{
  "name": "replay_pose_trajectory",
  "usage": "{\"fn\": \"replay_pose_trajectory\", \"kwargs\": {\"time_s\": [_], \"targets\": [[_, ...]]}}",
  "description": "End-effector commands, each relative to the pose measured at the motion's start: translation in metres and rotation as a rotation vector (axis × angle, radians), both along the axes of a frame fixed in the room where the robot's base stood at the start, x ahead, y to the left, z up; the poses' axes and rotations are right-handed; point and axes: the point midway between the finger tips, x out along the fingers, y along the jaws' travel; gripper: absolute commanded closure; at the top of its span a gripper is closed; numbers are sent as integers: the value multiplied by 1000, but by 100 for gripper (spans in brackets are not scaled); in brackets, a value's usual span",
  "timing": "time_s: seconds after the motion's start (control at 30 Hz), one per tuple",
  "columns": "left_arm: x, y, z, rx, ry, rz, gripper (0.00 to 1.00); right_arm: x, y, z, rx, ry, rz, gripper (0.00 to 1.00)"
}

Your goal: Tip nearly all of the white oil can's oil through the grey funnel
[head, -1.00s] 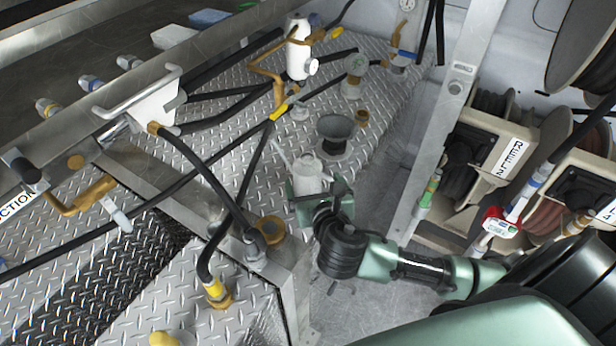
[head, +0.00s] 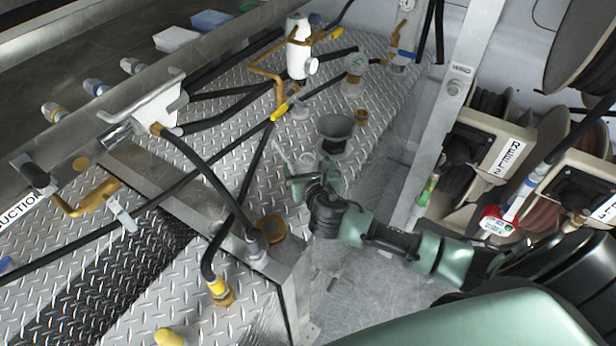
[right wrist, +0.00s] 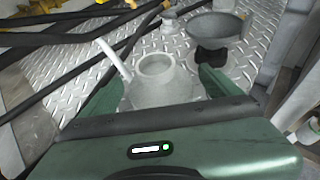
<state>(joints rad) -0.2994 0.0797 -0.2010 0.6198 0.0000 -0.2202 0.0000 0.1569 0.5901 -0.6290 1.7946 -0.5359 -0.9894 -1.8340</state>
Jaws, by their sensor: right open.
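The white oil can (head: 307,161), with its thin spout pointing left, stands on the diamond-plate deck. In the right wrist view the can (right wrist: 158,88) is upright, with its round open top showing. My right gripper (head: 314,180) is open, its fingers on either side of the can; I cannot tell whether they touch it. In the right wrist view the gripper (right wrist: 158,95) hides the can's lower part. The grey funnel (head: 335,128) stands just behind the can; it also shows at upper right in the right wrist view (right wrist: 216,24). My left gripper is out of view.
Black hoses (head: 215,175) cross the deck to the left. A white cylinder with brass pipes (head: 298,50) stands behind. A metal post (head: 450,100) and hose reels (head: 480,150) stand to the right. Bare floor (head: 365,285) lies in front.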

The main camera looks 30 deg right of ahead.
Motion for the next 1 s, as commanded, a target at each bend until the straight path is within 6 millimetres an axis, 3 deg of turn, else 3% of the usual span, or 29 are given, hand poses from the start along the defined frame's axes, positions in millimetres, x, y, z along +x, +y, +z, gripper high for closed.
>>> {"fn": "replay_pose_trajectory", "kwargs": {"time_s": [0.07,0.3,0.4,0.77,1.0], "targets": [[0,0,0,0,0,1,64,0,0,0,0,0,0,8],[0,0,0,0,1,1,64,-1,0,0,0,1,0,72],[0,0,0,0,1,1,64,0,0,1,1,-2,1,95],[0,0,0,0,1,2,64,0,0,7,1,-4,0,95],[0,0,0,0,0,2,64,1,0,39,0,-7,1,95]]}}
